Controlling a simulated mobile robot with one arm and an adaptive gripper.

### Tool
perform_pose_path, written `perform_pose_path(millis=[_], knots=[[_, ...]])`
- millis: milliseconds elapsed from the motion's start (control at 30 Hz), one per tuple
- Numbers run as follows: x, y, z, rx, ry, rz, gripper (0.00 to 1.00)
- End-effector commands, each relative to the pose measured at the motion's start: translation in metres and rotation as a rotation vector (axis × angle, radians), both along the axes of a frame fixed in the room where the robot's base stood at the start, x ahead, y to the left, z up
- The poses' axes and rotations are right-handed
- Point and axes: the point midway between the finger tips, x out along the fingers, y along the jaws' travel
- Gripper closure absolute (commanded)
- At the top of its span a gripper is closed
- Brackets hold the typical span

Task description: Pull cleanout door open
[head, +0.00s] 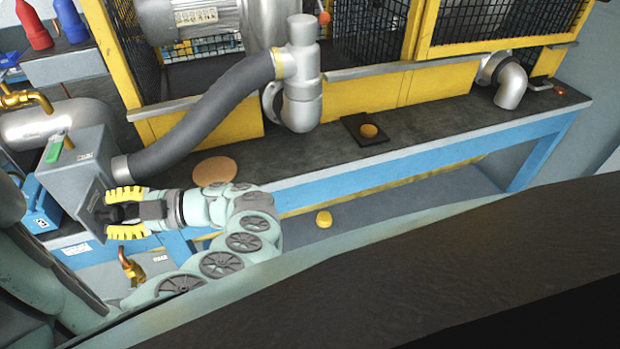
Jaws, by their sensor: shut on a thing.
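The grey box (80,160) at the left end of the bench has a dark cleanout door (92,207) on its front face. My gripper (112,211) has yellow ribbed fingers and is at this door, shut on a part of it, most likely its handle. The fingers and palm hide the handle, so its shape cannot be made out. The door looks close to the box face; whether there is a gap cannot be told.
A grey hose (205,115) runs from the box to a metal pipe (301,95). A yellow mesh cage (490,45) stands behind. A round tan disc (214,172) and a dark square plate (352,130) lie on the bench (440,125). A blue case (40,207) is left of the box.

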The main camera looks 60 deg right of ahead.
Motion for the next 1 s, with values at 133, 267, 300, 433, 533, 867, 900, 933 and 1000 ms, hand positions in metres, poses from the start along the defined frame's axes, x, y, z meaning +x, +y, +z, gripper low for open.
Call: perform_pose_path(millis=[133, 267, 300, 433, 533, 867, 900, 933, 1000], knots=[[0.0041, 0.0020, 0.0020, 0.004, -0.008, 0.031, 1.00], [0.0057, 0.0014, 0.0028, 0.004, -0.008, 0.037, 1.00], [0.0060, 0.0014, 0.0031, 0.005, -0.008, 0.038, 1.00], [0.0062, 0.0015, 0.0035, 0.005, -0.009, 0.040, 1.00], [0.0060, 0.0016, 0.0036, 0.005, -0.009, 0.040, 1.00], [0.0060, 0.0008, 0.0024, 0.004, -0.006, 0.036, 0.44], [0.0060, 0.0007, 0.0021, 0.003, -0.005, 0.036, 0.40], [0.0058, 0.0005, 0.0019, 0.003, -0.005, 0.035, 0.37], [0.0058, 0.0003, 0.0016, 0.002, -0.004, 0.034, 0.33]])
